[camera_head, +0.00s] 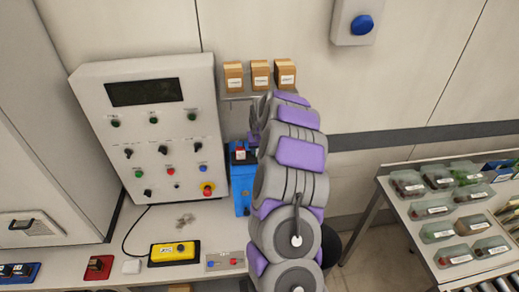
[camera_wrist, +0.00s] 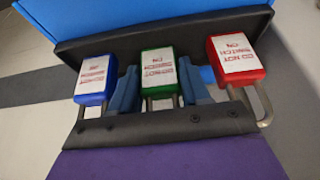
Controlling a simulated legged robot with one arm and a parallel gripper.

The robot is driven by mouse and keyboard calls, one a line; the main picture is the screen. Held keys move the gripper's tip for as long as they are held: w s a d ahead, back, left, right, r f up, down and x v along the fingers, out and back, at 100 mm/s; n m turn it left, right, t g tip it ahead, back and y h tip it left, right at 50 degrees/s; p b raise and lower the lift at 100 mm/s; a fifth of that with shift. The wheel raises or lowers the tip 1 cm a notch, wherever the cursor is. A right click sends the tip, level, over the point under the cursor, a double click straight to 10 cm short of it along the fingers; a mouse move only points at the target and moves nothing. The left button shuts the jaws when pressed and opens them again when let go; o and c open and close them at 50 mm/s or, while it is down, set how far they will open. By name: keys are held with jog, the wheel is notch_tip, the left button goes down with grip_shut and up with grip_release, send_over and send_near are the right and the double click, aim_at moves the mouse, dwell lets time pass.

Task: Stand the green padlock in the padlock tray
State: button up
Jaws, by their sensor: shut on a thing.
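Whether the green padlock rests on anything is hidden. In the head view my arm hides most of the gripper; the blue stand (camera_head: 242,190) beside it shows a red padlock (camera_head: 240,153).
A control panel (camera_head: 150,120) stands left of the blue stand. A yellow box (camera_head: 174,252) lies on the bench in front. Small cartons (camera_head: 259,75) sit on a shelf behind. A table of clear trays (camera_head: 438,232) is at the right, past open floor.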

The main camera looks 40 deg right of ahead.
jog(key=shift+a, duration=0.1)
jog(key=o, duration=1.2)
jog(key=shift+a, duration=0.1)
jog(key=p+v, duration=0.1)
jog(key=v, duration=1)
jog(key=s+a+r+n+g+y, duration=0.1)
jog(key=s+a+r, duration=0.2)
jog(key=s+a, duration=0.35)
jog(key=s+a+r+n+g, duration=0.1)
jog(key=s+a+r+n, duration=0.15)
jog(key=a, duration=0.75)
jog(key=s+a+r+n+y, duration=0.1)
jog(key=s+a+r, duration=0.1)
jog(key=s+a, duration=0.5)
jog(key=s+a+n+g, duration=0.1)
jog(key=s+a, duration=0.4)
jog(key=s, duration=0.6)
jog(key=s+a+g, duration=0.2)
jog(key=s+a, duration=0.4)
jog(key=s, duration=0.5)
jog(key=shift+s+f+n+g, duration=0.35)
jog(key=shift+s+g, duration=0.05)
